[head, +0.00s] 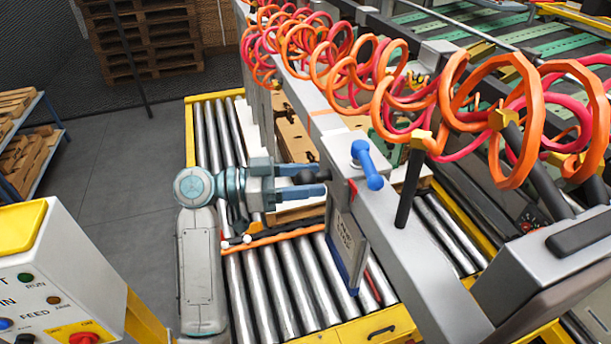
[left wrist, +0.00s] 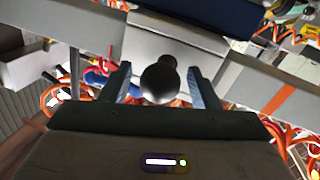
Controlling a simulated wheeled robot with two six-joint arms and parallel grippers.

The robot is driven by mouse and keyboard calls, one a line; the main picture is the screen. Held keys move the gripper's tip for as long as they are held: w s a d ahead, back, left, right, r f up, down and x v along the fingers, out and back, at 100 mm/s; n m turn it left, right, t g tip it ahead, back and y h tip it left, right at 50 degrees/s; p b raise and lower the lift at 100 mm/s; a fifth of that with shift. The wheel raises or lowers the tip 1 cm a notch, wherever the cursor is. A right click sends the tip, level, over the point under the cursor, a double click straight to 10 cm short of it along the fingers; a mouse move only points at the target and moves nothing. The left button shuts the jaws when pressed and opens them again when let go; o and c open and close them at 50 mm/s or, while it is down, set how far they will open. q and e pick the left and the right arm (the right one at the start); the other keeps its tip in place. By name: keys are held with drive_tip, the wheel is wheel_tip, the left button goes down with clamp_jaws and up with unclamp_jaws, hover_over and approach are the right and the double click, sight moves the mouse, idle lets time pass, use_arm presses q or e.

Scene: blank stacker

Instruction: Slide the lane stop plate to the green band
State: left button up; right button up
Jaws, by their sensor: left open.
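The lane stop plate (head: 347,246) is a grey lettered panel hanging under the grey overhead beam, above the rollers. A black ball knob (head: 306,177) sticks out beside the beam; it also shows in the left wrist view (left wrist: 160,82). My left gripper (head: 322,182) is open, with its two fingers on either side of the knob; I cannot tell whether they touch it. In the left wrist view the fingers (left wrist: 162,76) flank the knob with gaps. I cannot make out a green band on the beam; an orange band (head: 324,123) shows there. My right gripper is not in view.
A blue clamp lever (head: 368,164) stands on the beam near the knob. Coiled orange hoses (head: 390,85) run above it. The roller conveyor (head: 262,290) lies below, with cardboard (head: 296,140) farther back. A control box (head: 50,290) stands at the lower left.

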use_arm(q)
clamp_jaws()
drive_tip(key=shift+w+f+b, duration=0.1)
drive_tip(key=shift+w+b, duration=0.1)
drive_tip(key=shift+b, duration=0.15)
drive_tip(key=w+a+b, duration=0.2)
drive_tip(key=w+b, duration=0.3)
drive_tip(key=w, duration=0.2)
drive_tip(key=shift+a+r, duration=0.2)
drive_tip(key=shift+a, duration=0.05)
unclamp_jaws()
drive_tip(key=shift+w, duration=0.15)
drive_tip(key=shift+f, duration=0.1)
